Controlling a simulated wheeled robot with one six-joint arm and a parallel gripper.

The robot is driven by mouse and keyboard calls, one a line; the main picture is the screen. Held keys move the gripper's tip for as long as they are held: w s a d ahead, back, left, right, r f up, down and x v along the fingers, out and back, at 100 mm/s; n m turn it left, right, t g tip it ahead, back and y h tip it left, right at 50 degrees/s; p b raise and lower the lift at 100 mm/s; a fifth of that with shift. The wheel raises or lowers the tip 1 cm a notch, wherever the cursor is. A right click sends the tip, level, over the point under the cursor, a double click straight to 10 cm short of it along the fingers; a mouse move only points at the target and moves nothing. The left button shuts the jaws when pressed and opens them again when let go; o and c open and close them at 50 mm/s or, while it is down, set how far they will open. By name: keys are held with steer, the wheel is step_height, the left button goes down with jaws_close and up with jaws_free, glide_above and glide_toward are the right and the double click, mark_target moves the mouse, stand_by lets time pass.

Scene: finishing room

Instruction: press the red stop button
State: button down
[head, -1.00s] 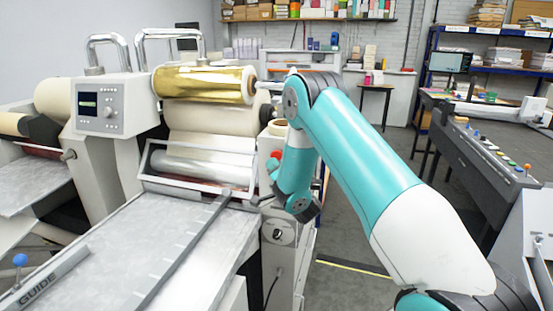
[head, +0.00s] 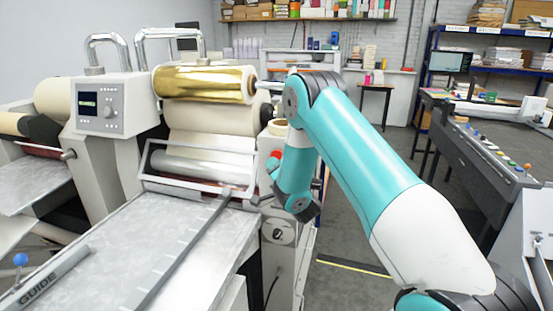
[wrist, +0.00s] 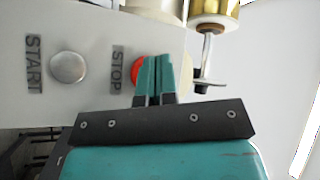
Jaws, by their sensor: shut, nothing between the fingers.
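The red stop button (wrist: 137,70) is on the machine's pale side panel, beside the STOP label (wrist: 117,68), in the wrist view. My gripper (wrist: 158,62) is shut and empty, and its teal fingertips overlap the right part of the button. I cannot tell whether they touch it. In the head view a bit of the red button (head: 276,154) shows beside my teal wrist. My gripper's fingers are mostly hidden there.
A round silver button (wrist: 68,67) beside the START label (wrist: 34,64) is left of the stop button. A crank handle (wrist: 206,68) sticks out to the right. The laminating machine (head: 285,232) stands left of my arm, with grey floor (head: 345,235) to its right.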

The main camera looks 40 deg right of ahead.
steer(key=shift+w+d+r+p, duration=0.15)
steer(key=shift+w+p, duration=0.05)
steer(key=shift+p, duration=0.5)
steer(key=shift+w+d+p, duration=0.1)
steer(key=shift+d+p, duration=0.05)
steer(key=shift+p, duration=0.25)
steer(key=shift+w+d+p, duration=0.3)
steer(key=shift+d+p, duration=0.05)
steer(key=shift+p, duration=0.55)
stand_by(0.9)
steer(key=shift+f, duration=0.2)
steer(key=shift+s+a+b, duration=0.55)
steer(key=shift+a+b, duration=0.1)
steer(key=shift+b, duration=0.6)
steer(key=shift+a, duration=0.1)
